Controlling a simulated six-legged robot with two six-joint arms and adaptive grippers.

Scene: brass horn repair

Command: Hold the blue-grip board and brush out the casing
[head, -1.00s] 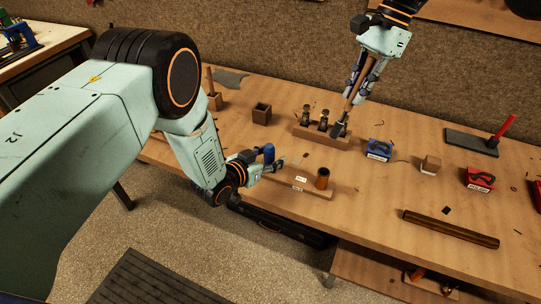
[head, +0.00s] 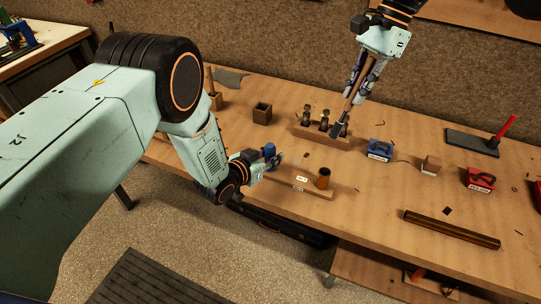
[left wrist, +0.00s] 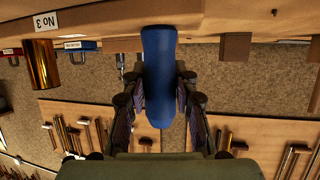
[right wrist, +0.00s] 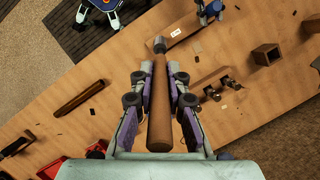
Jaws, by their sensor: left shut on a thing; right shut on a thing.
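The board (head: 313,192) lies along the front edge of the table. An upright brass casing (head: 323,178) stands near its right end; the left wrist view also shows the casing (left wrist: 40,66). My left gripper (head: 271,160) is shut on the board's upright blue grip (left wrist: 158,75), at the board's left end. My right gripper (head: 358,82) is shut on the brush's wooden handle (right wrist: 160,105). The brush hangs tilted, its dark head (head: 339,130) down by the valve rack, away from the casing. Whether the head touches the rack cannot be told. The casing's inside is not clear.
The rack (head: 312,135) holds several small metal parts. A square wooden box (head: 262,113) stands behind left. Table around the casing is mostly clear.

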